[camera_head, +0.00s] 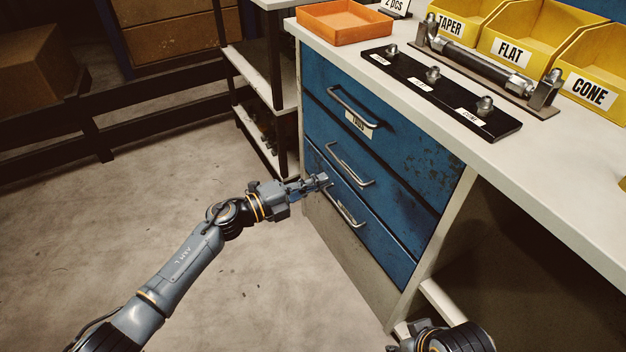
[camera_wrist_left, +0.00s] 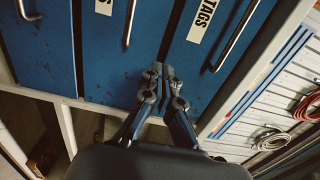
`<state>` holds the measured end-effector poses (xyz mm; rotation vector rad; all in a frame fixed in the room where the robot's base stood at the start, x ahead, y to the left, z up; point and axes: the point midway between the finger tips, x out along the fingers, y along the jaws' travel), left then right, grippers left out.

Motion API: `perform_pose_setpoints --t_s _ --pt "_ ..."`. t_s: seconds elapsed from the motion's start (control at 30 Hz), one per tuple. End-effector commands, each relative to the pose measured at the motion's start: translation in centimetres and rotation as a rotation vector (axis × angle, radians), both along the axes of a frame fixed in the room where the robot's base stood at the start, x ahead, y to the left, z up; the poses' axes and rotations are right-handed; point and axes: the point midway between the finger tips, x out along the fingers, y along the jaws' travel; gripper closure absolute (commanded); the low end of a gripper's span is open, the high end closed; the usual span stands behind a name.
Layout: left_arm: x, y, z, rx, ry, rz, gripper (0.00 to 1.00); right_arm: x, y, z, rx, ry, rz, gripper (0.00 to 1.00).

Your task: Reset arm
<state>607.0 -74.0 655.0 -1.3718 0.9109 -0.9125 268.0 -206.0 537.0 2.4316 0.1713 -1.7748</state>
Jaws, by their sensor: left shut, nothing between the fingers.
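My left gripper (camera_head: 325,181) is shut and empty. In the head view it shows in front of the blue drawer fronts, near the lower handles. The left wrist view shows its fingers (camera_wrist_left: 165,78) together, with no handle between them. The blue drawer unit has a top drawer handle (camera_head: 353,108), a middle handle (camera_head: 350,168) and a bottom handle (camera_head: 340,205). The drawers look shut. The "TAGS" label (camera_wrist_left: 203,20) and its drawer's handle (camera_wrist_left: 235,38) lie right of the fingers in the wrist view. My right gripper's fingers do not show; only part of that arm is at the bottom edge.
The white worktop (camera_head: 575,190) overhangs the drawers. It carries an orange tray (camera_head: 345,22), a black fixture plate (camera_head: 445,98), a hose on a stand (camera_head: 475,62) and yellow bins (camera_head: 590,80). A shelf rack (camera_head: 262,85) stands left of the drawers. The floor in front is clear.

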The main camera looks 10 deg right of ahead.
Motion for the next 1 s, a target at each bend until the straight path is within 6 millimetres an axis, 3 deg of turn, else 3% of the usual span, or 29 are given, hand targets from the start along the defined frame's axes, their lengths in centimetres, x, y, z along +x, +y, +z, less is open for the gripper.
perform_pose_setpoints --t_s 0.3,0.47,0.63,0.77,0.87,1.0 --pt "-0.4 0.9 0.1 -0.015 0.007 0.016 1.0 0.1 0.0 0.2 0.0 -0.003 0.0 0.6" --pt "0.0 2.0 1.4 -0.15 0.083 0.179 1.0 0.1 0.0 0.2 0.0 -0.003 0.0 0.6" --pt "0.3 7.4 1.8 -0.386 0.3 0.527 1.0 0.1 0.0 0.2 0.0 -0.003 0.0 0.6" --pt "-1.2 13.2 -0.3 -0.527 0.524 0.8 1.0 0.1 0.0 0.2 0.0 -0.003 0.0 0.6" --pt "-3.9 17.6 -3.0 -0.602 0.719 0.999 1.0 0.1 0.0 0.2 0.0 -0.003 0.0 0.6" --pt "-10.0 22.6 -7.2 -0.658 1.011 1.252 1.0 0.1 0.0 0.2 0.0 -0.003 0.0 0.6"
